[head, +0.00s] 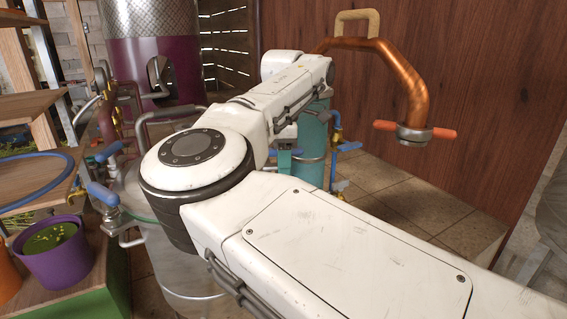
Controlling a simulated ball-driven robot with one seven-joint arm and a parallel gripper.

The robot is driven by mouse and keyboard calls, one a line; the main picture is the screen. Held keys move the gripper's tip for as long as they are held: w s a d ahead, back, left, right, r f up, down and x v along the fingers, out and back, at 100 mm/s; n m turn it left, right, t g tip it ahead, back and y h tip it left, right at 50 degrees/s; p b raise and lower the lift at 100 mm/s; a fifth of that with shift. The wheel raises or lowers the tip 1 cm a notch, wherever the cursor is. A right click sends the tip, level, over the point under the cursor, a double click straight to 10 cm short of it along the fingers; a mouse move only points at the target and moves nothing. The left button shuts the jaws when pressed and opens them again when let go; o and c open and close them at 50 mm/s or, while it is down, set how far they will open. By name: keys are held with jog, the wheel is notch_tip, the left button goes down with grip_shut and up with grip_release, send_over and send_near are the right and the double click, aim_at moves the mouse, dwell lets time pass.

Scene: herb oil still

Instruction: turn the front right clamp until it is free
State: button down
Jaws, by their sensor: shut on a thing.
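A metal still pot (178,262) with a glassy greenish rim stands left of centre, largely covered by my arm. Two blue-handled clamps show on its left side, one nearer (103,194) and one farther back (110,151). The front right clamp cannot be made out; my arm's elbow and upper link cover that side of the pot. My arm reaches in from the lower right, bends above the pot and runs back to the upper middle. My gripper is hidden, so its hold cannot be seen.
A teal cylinder (314,150) with blue-handled valves stands behind my arm. A copper pipe (402,82) with orange handles is at the right by the wooden wall. A purple plant pot (55,258) and a shelf (28,105) crowd the left.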

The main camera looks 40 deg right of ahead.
jog(key=n, duration=0.4)
jog(key=shift+w+r, duration=0.1)
jog(key=n, duration=0.4)
jog(key=shift+n, duration=0.4)
jog(key=n, duration=0.4)
jog(key=shift+w+b, duration=0.1)
jog(key=shift+b, duration=0.25)
jog(key=shift+n, duration=1.8)
jog(key=c, duration=0.9)
grip_release()
jog(key=shift+a, duration=0.1)
